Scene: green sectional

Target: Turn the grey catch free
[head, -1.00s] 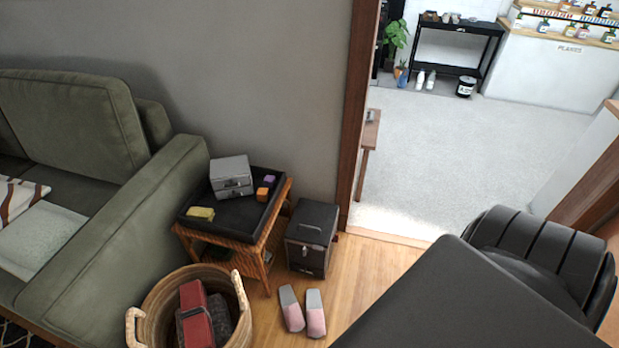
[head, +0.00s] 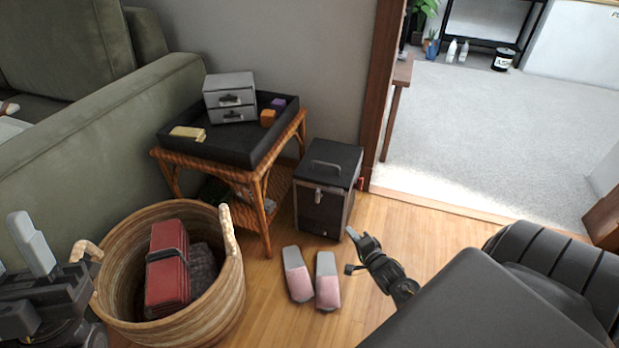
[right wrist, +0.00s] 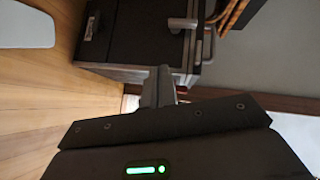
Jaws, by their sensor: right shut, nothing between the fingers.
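The grey catch (head: 318,193) is on the upper front of a black box (head: 325,213) on the wood floor. In the right wrist view the catch (right wrist: 183,23) sticks out from the box's front (right wrist: 135,30). My right gripper (head: 353,235) is shut and empty, low in front of the box and to the right of the catch. In the right wrist view its fingertips (right wrist: 160,82) are apart from the catch. My left gripper (head: 30,245) shows partly at the left edge, beside the basket; its jaw opening is unclear.
A wicker table (head: 272,185) with a black tray stands left of the box. Grey-and-pink slippers (head: 298,275) lie on the floor in front. A wicker basket (head: 215,310) holds a red item. A door frame (head: 380,95) rises behind the box at right.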

